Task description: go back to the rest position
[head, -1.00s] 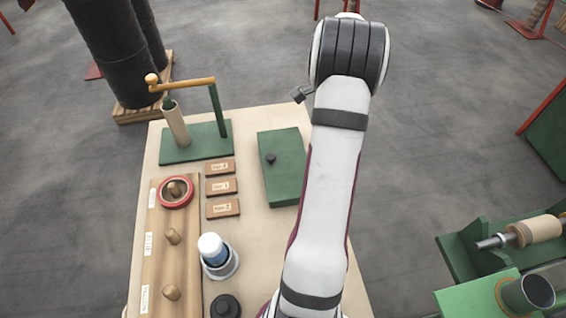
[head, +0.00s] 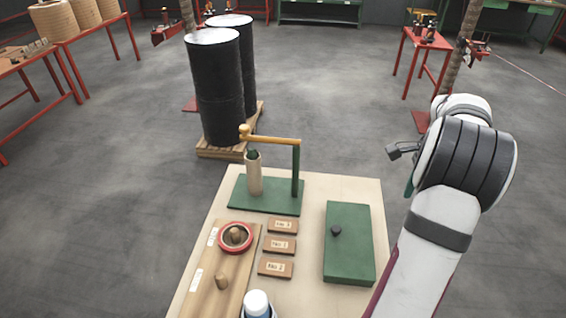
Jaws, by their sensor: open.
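I see nothing held.
The bench (head: 352,188) carries a green-based winding stand with a crank (head: 270,139), a green box (head: 349,245), several labelled wooden blocks (head: 276,268), a pegged board with a red ring (head: 235,237), and a white-capped bottle (head: 257,304). Black drums (head: 215,90) stand behind.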

